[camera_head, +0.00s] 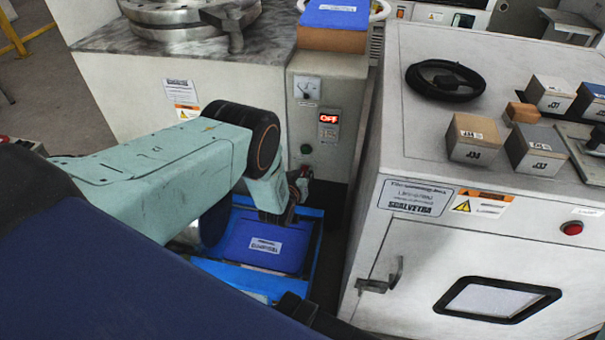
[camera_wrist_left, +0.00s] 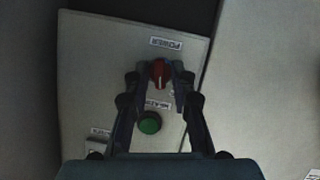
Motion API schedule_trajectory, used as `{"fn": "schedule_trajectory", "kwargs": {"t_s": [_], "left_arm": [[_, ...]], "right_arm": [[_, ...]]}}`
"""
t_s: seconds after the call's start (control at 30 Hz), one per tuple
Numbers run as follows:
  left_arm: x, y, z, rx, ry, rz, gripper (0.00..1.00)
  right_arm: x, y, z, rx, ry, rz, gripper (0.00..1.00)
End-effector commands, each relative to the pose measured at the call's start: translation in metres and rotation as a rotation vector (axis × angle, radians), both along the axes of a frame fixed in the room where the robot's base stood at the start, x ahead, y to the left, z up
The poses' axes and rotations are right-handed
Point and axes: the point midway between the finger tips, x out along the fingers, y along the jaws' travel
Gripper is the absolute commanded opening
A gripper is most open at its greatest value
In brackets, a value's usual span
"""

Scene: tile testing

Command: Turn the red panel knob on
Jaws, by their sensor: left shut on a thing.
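The red panel knob (camera_wrist_left: 159,73) sits on a grey control panel (camera_wrist_left: 90,60) between the fingertips of my left gripper (camera_wrist_left: 159,80) in the left wrist view. The fingers are closed on its two sides. A label reading POWER, upside down in that view, is above the knob. A green button (camera_wrist_left: 149,122) is below it. A display (camera_head: 330,117) on the panel reads OFF in red.
A blue tray (camera_head: 318,212) with a blue block (camera_head: 262,238) is below the gripper. A white cabinet (camera_head: 440,215) stands close on the right, leaving a narrow gap. A machine with a metal disc (camera_head: 185,15) is at the left.

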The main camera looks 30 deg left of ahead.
Motion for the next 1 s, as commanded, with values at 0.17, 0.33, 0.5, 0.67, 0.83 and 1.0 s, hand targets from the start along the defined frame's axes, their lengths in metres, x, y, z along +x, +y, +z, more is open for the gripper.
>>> {"fn": "schedule_trajectory", "kwargs": {"t_s": [0.17, 0.33, 0.5, 0.67, 0.83, 1.0], "left_arm": [[0.0006, -0.0028, 0.0001, 0.162, 0.043, -0.001, 0.00], [0.0006, -0.0038, -0.0002, 0.315, 0.083, 0.000, 0.00], [0.0012, -0.0045, -0.0001, 0.456, 0.118, 0.000, 0.00], [0.0013, -0.0048, -0.0004, 0.567, 0.146, 0.001, 0.00], [0.0017, -0.0054, -0.0004, 0.653, 0.167, 0.000, 0.00], [0.0015, -0.0054, -0.0009, 0.707, 0.183, -0.001, 0.00]], "right_arm": [[0.0000, 0.0000, 0.0000, 0.000, 0.000, 0.000, 0.40], [0.0000, 0.0000, 0.0000, 0.000, 0.000, 0.000, 0.40], [0.0000, 0.0000, 0.0000, 0.000, 0.000, 0.000, 0.40], [-0.0001, 0.0000, 0.0000, 0.000, 0.000, 0.000, 0.40], [-0.0001, 0.0000, -0.0001, 0.000, 0.000, 0.000, 0.40], [-0.0001, 0.0000, 0.0000, 0.000, 0.000, 0.000, 0.40]]}}
